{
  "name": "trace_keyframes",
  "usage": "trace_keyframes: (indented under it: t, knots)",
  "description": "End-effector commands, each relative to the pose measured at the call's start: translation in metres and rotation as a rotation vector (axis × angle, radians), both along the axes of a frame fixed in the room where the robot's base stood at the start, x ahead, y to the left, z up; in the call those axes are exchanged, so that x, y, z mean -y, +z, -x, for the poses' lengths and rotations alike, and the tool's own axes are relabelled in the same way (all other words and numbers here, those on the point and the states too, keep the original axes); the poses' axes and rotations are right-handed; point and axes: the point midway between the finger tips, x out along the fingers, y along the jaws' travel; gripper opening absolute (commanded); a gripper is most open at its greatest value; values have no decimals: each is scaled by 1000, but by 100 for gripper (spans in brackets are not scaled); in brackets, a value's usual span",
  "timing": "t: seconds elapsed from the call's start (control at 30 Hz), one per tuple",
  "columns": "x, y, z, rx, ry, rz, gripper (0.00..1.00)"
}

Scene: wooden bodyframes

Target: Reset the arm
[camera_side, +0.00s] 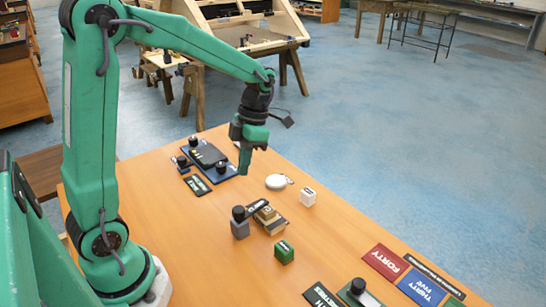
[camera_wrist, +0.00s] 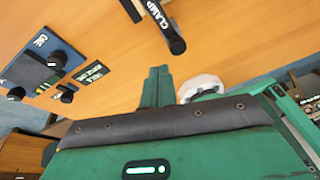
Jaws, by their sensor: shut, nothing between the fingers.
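My gripper (camera_side: 245,170) is green, with its fingers together and pointing down, empty. It hangs above the far part of the wooden table (camera_side: 180,240), apart from the objects there. In the wrist view the green fingers of my gripper (camera_wrist: 157,72) are closed side by side over bare wood. My arm is bent, with the upper link reaching out from the left.
A blue plate (camera_side: 225,173) with a dark device and knobs lies left of my gripper. Red (camera_side: 385,261) and blue labels are front right.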

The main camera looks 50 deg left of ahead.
Motion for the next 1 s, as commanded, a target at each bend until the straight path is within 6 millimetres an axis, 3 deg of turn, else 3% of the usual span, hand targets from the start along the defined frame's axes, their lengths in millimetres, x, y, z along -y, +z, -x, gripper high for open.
trace_keyframes:
  t: [0.5, 1.0]
  knots:
    - [14, 39, 26, 208, -717, 108, 0]
    - [27, 68, 56, 350, -1491, 91, 0]
